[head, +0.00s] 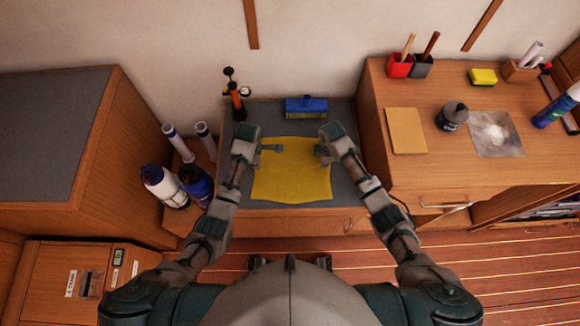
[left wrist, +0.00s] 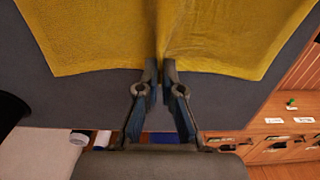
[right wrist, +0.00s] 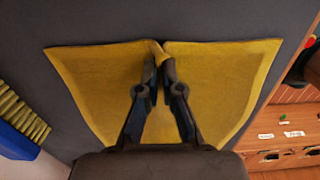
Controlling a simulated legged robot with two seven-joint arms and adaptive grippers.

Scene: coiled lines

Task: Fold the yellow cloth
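The yellow cloth (head: 290,184) lies spread out on the grey counter top, its front edge near the counter's front. My left gripper (head: 279,148) is at its upper left part. In the left wrist view the fingertips (left wrist: 160,66) are closed on the cloth edge, with a crease running from them. My right gripper (head: 319,153) is at the upper right part, its fingers mostly hidden by my wrist in the head view. In the right wrist view its fingertips (right wrist: 160,62) are closed on a raised, pinched bit of the cloth (right wrist: 215,85).
A blue brush (head: 306,106) lies behind the cloth on the grey counter (head: 345,172). An orange-and-black tool (head: 236,103) stands at its back left. Bottles (head: 165,186) stand left of it. A higher wooden cabinet (head: 405,178) rises on the right.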

